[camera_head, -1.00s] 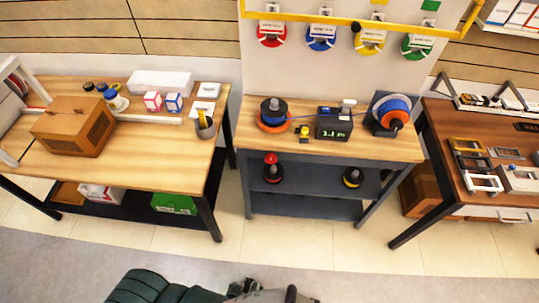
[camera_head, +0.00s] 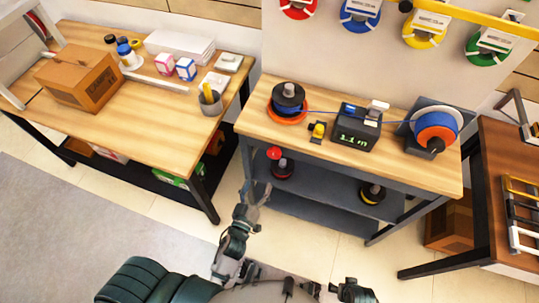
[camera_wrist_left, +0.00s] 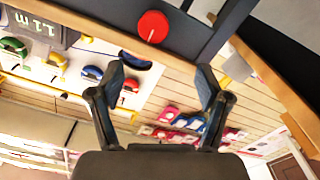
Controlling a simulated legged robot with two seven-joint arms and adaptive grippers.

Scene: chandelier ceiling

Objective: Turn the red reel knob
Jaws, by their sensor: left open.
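In the left wrist view the red knob (camera_wrist_left: 153,26) is a flat red disc with a small grey stem, at the top, beyond the fingertips. My left gripper (camera_head: 256,187) is open and empty, in front of the bench, below and a little left of the knob, apart from it. Its two spread fingers show in the left wrist view (camera_wrist_left: 160,76). A dark part of my right arm shows at the bottom edge; its fingers are unclear.
The bench top (camera_head: 260,127) holds an orange-based spool (camera_head: 288,103), a meter reading 1.1 m (camera_head: 355,130) and a blue-and-orange reel (camera_head: 436,128). A yellow-marked reel (camera_head: 372,192) is on the shelf. A left table (camera_head: 130,122) stands close by. The floor in front is clear.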

